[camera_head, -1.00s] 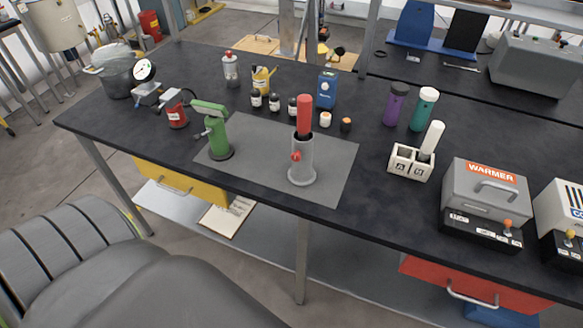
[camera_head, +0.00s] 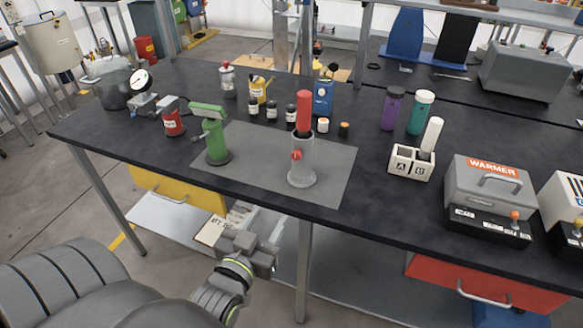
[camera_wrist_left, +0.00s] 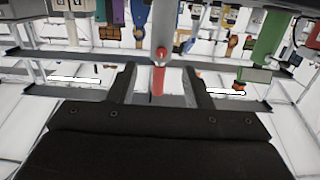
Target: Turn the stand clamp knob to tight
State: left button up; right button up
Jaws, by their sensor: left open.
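The grey stand (camera_head: 302,166) is upright on the grey mat (camera_head: 335,180), with a tall red cylinder (camera_head: 304,110) standing out of its top. Its red clamp knob (camera_head: 296,155) is on the tube's side facing me. My left gripper (camera_head: 268,260) is in front of the table, below its top and apart from the stand. In the left wrist view, which is upside down, the open left fingers (camera_wrist_left: 161,88) are empty. The stand tube (camera_wrist_left: 165,22) and red cylinder (camera_wrist_left: 158,82) show beyond and between them. My right gripper is not in view.
A green device (camera_head: 216,140) stands left of the stand. Small bottles (camera_head: 272,108) and a blue box (camera_head: 323,97) are behind it. A white holder (camera_head: 411,162) and grey warmer (camera_head: 490,190) are at the right. The table's front edge (camera_head: 250,192) lies between gripper and stand.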

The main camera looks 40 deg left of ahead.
pick_arm(q)
notch_tip(320, 180, up, 3)
jog(key=s, duration=0.1)
send_near(295, 157)
jog(key=shift+t, duration=0.3)
jog(key=x, duration=0.6)
jog(key=p+x, duration=0.1)
jog(key=x, duration=0.1)
jog(key=shift+w+a+f, duration=0.1)
jog(key=shift+w+f, duration=0.2)
jog(key=shift+w, duration=0.1)
grip_shut()
